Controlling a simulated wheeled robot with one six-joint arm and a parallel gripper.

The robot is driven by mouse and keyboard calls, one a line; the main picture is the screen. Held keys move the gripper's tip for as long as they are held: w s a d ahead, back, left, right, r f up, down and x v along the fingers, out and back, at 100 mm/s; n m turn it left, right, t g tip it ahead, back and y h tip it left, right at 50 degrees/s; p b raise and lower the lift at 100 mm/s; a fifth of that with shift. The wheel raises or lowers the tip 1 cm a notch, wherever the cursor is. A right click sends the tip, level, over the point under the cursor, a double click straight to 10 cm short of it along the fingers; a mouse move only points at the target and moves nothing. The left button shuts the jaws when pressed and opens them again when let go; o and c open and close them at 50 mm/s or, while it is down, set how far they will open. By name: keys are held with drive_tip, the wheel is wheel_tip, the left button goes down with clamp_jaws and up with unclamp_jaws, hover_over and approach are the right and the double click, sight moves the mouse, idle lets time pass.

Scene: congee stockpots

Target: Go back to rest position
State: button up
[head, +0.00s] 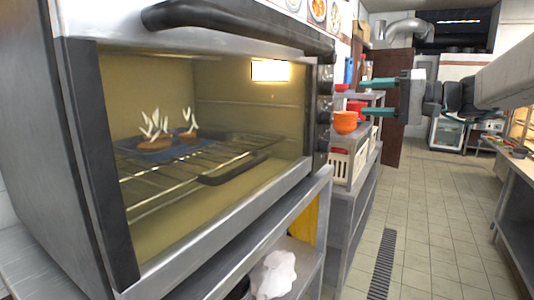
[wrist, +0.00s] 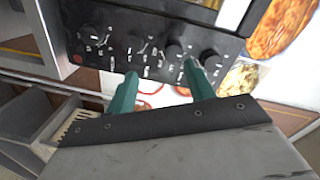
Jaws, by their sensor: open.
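My gripper (head: 364,98) is at the right of the oven in the head view, held in the air with its two teal fingers apart and nothing between them. In the wrist view the fingers of my gripper (wrist: 160,83) point toward the oven's black control panel (wrist: 150,40) with its several knobs. I cannot tell from these frames whether a fingertip touches it. The oven (head: 200,150) is shut, with a black handle along its top. Behind its glass, food with white upright pieces (head: 155,135) sits on a blue tray on the wire rack.
Right of the oven, a shelf unit (head: 345,195) holds orange bowls (head: 345,122) and a white basket. A white crumpled cloth (head: 273,274) lies on the shelf under the oven. The tiled floor (head: 420,220) is open, with a counter (head: 515,185) at the right edge.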

drive_tip(key=s+a+f+m+g+h, duration=0.1)
drive_tip(key=s+a+f+g+h, duration=0.2)
drive_tip(key=s+f, duration=0.5)
drive_tip(key=s+a+f+m+g+h, duration=0.1)
drive_tip(key=s+a+f+g+h, duration=0.2)
drive_tip(key=s+f, duration=0.5)
drive_tip(key=s+d+f+n+g+h, duration=0.1)
drive_tip(key=s+f+h, duration=0.3)
drive_tip(key=s, duration=0.4)
drive_tip(key=s+d+f+n+g+h, duration=0.1)
drive_tip(key=s+f+n+h, duration=0.2)
drive_tip(key=s, duration=0.6)
drive_tip(key=shift+s+d+f+g+h, duration=0.25)
drive_tip(key=shift+f+g+h, duration=0.2)
drive_tip(key=shift+f, duration=0.8)
